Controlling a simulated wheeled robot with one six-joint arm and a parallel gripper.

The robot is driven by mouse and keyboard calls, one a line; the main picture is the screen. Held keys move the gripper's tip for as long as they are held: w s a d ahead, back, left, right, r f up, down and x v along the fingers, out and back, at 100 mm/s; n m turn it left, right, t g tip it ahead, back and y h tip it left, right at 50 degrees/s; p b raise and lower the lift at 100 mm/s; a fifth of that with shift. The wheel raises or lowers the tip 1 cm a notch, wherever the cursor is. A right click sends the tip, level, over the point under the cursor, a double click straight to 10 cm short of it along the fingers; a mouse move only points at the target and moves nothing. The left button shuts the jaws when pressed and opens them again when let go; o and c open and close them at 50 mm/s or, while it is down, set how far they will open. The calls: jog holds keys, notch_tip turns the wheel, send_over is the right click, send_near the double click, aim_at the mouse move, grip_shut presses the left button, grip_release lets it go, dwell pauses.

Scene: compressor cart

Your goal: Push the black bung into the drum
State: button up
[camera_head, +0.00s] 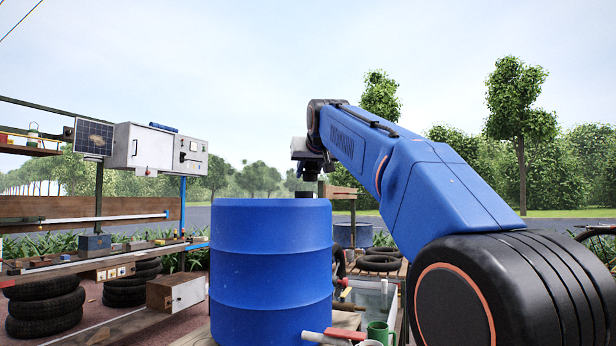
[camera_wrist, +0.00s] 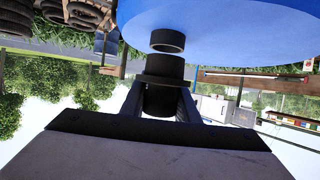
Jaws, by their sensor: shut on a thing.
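The blue drum (camera_head: 270,265) stands upright in the middle of the head view. Its blue top (camera_wrist: 230,25) fills the upper part of the wrist view, which looks upside down. A dark ring-shaped opening (camera_wrist: 167,41) stands on that top. My gripper (camera_wrist: 160,97) is shut on the black bung (camera_wrist: 164,70), with a finger on each side. The bung is close to the opening and looks lined up with it, with a gap still visible between them. In the head view, my gripper (camera_head: 308,172) is above the drum's top edge, and its fingertips are hard to make out.
A shelf rack with a white box (camera_head: 142,147) and a solar panel (camera_head: 93,137) stands at left, with stacked tyres (camera_head: 45,305) below. A red-and-white tube (camera_head: 325,338) and a green mug (camera_head: 378,331) are at the drum's lower right.

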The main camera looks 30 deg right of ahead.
aim_at(312, 167)
jog(key=w+d+r, duration=0.1)
jog(key=w+r, duration=0.3)
jog(key=w, duration=0.2)
jog(key=shift+w+d+r+n+y, duration=0.15)
jog(key=shift+w+d+n+y, duration=0.15)
jog(key=shift+w+d, duration=0.1)
jog(key=shift+f, duration=2.85)
jog(key=shift+f, duration=1.65)
jog(key=o, duration=1.1)
jog(key=shift+a, duration=0.1)
jog(key=v, duration=1.6)
jog(key=shift+s+f, duration=0.1)
jog(key=shift+f, duration=0.05)
jog(key=shift+s+a+r, duration=0.1)
jog(key=shift+s+r, duration=0.15)
jog(key=shift+s, duration=0.35)
